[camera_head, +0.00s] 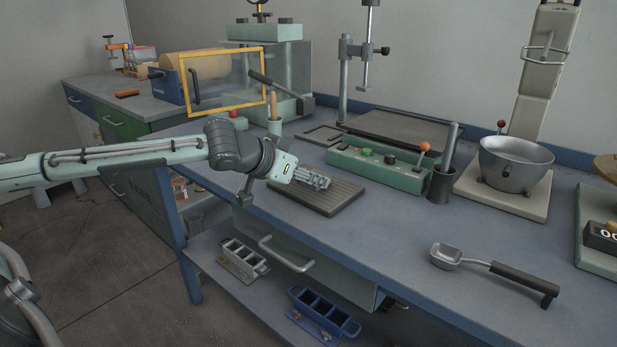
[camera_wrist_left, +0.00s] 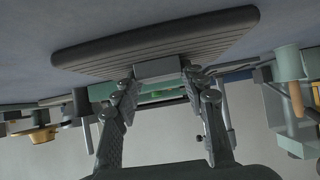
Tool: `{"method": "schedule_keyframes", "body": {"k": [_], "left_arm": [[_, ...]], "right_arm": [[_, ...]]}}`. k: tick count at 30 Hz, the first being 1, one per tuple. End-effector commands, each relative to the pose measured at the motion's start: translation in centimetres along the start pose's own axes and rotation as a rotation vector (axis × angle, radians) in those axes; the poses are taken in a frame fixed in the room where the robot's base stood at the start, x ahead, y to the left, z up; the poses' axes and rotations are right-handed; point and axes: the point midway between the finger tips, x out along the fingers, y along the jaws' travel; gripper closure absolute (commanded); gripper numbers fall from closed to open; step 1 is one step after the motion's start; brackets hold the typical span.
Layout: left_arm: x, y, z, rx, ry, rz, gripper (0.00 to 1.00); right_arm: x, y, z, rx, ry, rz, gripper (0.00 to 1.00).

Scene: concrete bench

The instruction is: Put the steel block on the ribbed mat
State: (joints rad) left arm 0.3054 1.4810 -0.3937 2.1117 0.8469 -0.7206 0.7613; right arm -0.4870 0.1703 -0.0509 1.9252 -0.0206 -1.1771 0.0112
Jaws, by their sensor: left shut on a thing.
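The ribbed mat (camera_head: 334,201) is a dark brown-grey slab with grooves, lying near the bench's front edge in the head view. It also fills the top of the left wrist view (camera_wrist_left: 215,45), which shows it upside down. My left gripper (camera_head: 318,181) is over the mat. In the left wrist view, my left gripper (camera_wrist_left: 157,82) is shut on the grey steel block (camera_wrist_left: 157,69), which sits between the fingertips against the mat's outline. I cannot tell whether the block touches the mat. In the head view the fingers largely hide the block. My right gripper is not in view.
A green control box (camera_head: 375,167) with an orange-topped lever stands just behind the mat. A dark cylinder holder (camera_head: 441,184), a metal bowl (camera_head: 514,165) and a ladle (camera_head: 490,266) are to the right. The bench between mat and ladle is clear.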

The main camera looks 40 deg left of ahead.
Motion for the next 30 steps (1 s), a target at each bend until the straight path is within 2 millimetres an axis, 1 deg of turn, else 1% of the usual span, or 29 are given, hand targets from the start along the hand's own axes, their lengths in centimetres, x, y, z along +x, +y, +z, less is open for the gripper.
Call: {"method": "schedule_keyframes", "body": {"k": [5,10,11,15,24,26,30], "left_arm": [[-0.1,0.0,-0.3,0.001,0.006,0.001,1.00],[0.1,0.0,0.1,0.001,0.005,0.001,1.00],[0.1,0.0,0.1,0.000,0.002,0.001,0.54],[0.1,0.0,0.1,0.000,0.002,0.001,0.37],[0.0,0.0,0.0,0.000,0.002,0.001,0.37],[-0.2,0.0,-0.3,0.001,0.003,0.000,0.37],[-1.0,-0.2,-0.1,0.005,0.003,-0.004,0.37]], "right_arm": [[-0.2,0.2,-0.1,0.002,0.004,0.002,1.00],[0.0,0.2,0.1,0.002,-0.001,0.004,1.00],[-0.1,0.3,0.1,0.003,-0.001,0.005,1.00],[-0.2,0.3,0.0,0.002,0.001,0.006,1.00],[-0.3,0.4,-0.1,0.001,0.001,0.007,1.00],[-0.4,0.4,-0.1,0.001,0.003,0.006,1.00],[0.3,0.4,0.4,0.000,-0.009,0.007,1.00]]}}
